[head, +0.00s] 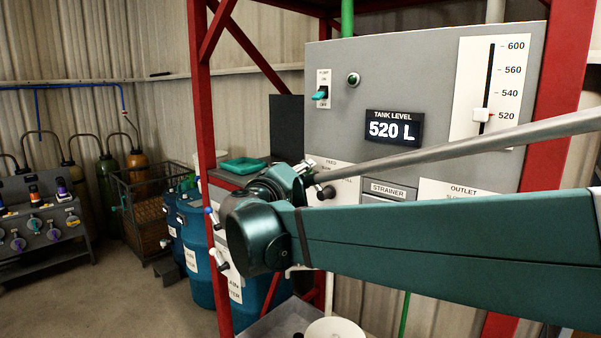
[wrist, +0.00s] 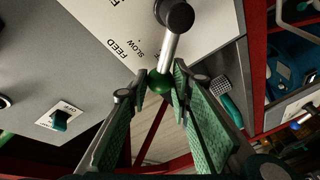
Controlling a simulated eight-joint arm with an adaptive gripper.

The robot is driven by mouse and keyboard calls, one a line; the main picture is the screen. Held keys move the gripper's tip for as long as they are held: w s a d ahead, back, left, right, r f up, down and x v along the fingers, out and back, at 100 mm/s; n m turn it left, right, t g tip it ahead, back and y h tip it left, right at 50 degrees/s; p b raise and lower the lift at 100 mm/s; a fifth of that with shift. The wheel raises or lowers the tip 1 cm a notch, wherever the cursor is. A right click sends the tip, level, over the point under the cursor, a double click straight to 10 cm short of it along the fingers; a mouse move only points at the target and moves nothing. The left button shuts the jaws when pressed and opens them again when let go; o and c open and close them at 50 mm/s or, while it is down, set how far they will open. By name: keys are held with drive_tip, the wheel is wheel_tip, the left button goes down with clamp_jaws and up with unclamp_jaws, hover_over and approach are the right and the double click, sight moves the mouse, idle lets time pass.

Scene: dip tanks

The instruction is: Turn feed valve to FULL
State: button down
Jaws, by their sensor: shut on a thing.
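The feed valve is a metal lever (wrist: 170,48) with a black hub (wrist: 176,15) and a green ball knob (wrist: 163,82) at its end. It stands over a white plate (wrist: 118,30) reading FEED and SLOW; other lettering on the plate is cut off. In the wrist view my gripper (wrist: 160,86) has its two green-padded fingers on either side of the knob, shut on it. The lever runs from the hub toward my gripper, beside the word SLOW. In the head view my wrist hides most of the valve; only its black hub (head: 327,192) shows clearly.
The grey panel (head: 420,65) carries a pump switch (head: 320,95), a display (head: 394,128) reading 520 L and a level slider (head: 481,115) near 520. A red post (head: 203,130) and blue drums (head: 197,240) stand left of the panel. A green tray (head: 242,165) lies beside it.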

drive_tip(key=shift+s+d, duration=0.1)
drive_tip(key=m, duration=0.1)
drive_tip(key=s+d+r+m+b, duration=0.1)
drive_tip(key=m, duration=0.1)
drive_tip(key=s+d+m+t+h+b, duration=0.1)
drive_tip(key=m, duration=0.1)
drive_tip(key=shift+r, duration=0.25)
drive_tip(key=m, duration=0.1)
drive_tip(key=s+d+m+h+b, duration=0.1)
drive_tip(key=m, duration=0.1)
drive_tip(key=s+d+m+h+b, duration=0.1)
drive_tip(key=m, duration=0.1)
drive_tip(key=shift+s+d+r, duration=0.1)
drive_tip(key=shift+r, duration=0.1)
drive_tip(key=shift+s+d+f+m+g+h+b, duration=0.3)
drive_tip(key=shift+s+d+f+m+h+b, duration=0.3)
drive_tip(key=shift+m, duration=1.4)
drive_tip(key=shift+s+d+f+m+g+h+b, duration=0.3)
drive_tip(key=shift+s+d+m+h+b, duration=0.45)
drive_tip(key=shift+m, duration=1.25)
drive_tip(key=shift+s+d+f+m+g+h+b, duration=0.2)
drive_tip(key=shift+s+d+f+m+g+h, duration=0.25)
drive_tip(key=shift+m+h, duration=1.05)
drive_tip(key=shift+s+d+m+y, duration=0.1)
drive_tip(key=shift+m+y, duration=0.45)
drive_tip(key=shift+m, duration=0.05)
drive_tip(key=c, duration=2.1)
unclamp_jaws()
drive_tip(key=shift+o, duration=0.2)
